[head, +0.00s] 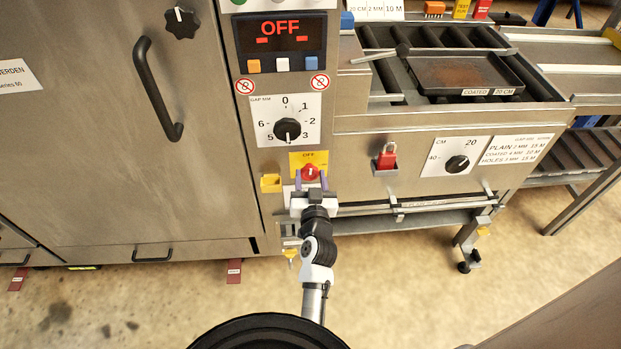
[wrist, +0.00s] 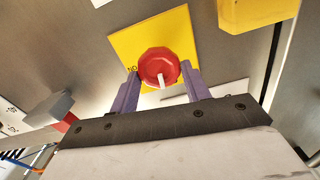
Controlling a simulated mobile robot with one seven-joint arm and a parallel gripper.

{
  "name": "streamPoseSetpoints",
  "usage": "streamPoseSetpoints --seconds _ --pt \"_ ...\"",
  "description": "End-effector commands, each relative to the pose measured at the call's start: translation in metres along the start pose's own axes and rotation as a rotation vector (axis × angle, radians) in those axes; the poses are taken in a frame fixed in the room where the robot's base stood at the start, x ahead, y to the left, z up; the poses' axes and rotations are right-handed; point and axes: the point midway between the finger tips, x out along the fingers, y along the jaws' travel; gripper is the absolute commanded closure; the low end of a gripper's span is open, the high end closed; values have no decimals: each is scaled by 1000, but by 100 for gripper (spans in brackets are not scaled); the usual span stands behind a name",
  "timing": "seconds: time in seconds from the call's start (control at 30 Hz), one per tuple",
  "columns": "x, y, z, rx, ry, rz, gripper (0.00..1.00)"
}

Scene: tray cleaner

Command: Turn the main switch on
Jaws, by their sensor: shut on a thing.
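The main switch (head: 310,172) is a red round knob on a yellow plate marked OFF, low on the machine's front. In the wrist view the red knob (wrist: 158,67) has a white pointer mark, and part of the yellow plate (wrist: 180,28) shows around it, with lettering at its left edge. My gripper (head: 311,182) is at the knob with its purple fingers on either side of it. In the wrist view my gripper (wrist: 161,82) is shut on the knob. The display (head: 280,42) above reads OFF in red.
A gap dial (head: 287,130) sits above the switch. A yellow block (head: 270,183) is left of it. A dark tray (head: 465,75) lies on the rollers. A long door handle (head: 157,90) sticks out at left.

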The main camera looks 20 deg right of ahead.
Motion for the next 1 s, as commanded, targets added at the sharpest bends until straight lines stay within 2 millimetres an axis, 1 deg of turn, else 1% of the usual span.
streamPoseSetpoints --seconds 0.17,1.0 --pt "0 0 -1 137 2 0 76" --pt "1 4 -1 936 4 -1 76"
